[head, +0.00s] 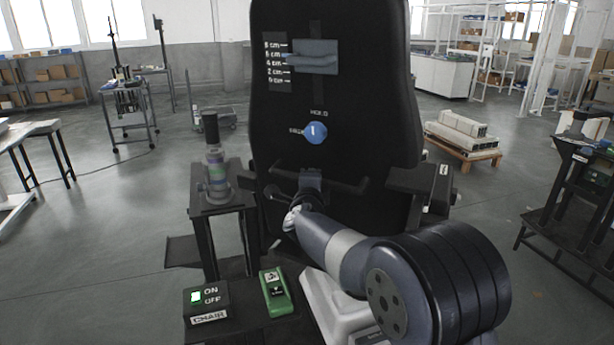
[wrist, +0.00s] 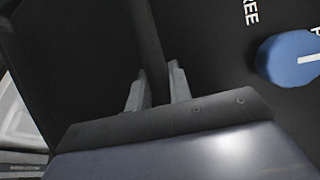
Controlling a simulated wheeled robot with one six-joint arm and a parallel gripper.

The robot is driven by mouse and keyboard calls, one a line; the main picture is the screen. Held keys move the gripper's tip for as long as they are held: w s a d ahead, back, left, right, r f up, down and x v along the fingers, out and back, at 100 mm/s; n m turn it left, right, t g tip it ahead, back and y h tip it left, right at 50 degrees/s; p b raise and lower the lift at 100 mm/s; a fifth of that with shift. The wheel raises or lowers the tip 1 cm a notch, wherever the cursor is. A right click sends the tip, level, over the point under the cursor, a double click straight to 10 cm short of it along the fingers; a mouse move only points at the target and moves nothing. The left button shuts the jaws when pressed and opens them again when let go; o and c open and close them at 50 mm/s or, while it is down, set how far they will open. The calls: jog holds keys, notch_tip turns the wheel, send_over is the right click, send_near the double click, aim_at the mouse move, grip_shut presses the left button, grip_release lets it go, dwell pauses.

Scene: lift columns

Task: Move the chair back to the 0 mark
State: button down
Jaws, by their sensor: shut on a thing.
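The tall black chair back (head: 360,105) stands upright in front of me. Its scale (head: 277,63) runs from 8 cm at the top to 0 cm at the bottom. A blue-grey pointer plate (head: 318,57) sits beside the upper-middle marks, around 4 to 6 cm; the exact reading is unclear. Below it is a blue knob (head: 316,132), its white line roughly upright towards HOLD, with FREE to its left. The knob also shows in the wrist view (wrist: 288,60). My gripper (wrist: 155,88) is shut on a dark handle bar (head: 350,187) low on the chair back.
A green device (head: 275,291) and a CHAIR box (head: 207,299) with an ON/OFF switch are at the front left. A pallet with boxes (head: 462,137) is at the right.

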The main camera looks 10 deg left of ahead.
jog(key=shift+w+d+r+p, duration=0.1)
jog(key=shift+w+r+p, duration=0.3)
jog(key=shift+r, duration=0.05)
jog(key=shift+d+r, duration=0.1)
jog(key=shift+r, duration=0.05)
jog(key=c, duration=1.7)
grip_release()
jog(key=shift+c, duration=0.2)
jog(key=shift+o, duration=1.4)
jog(key=shift+w, duration=0.3)
jog(key=shift+o, duration=0.8)
jog(key=shift+f, duration=0.25)
jog(key=shift+s, duration=0.1)
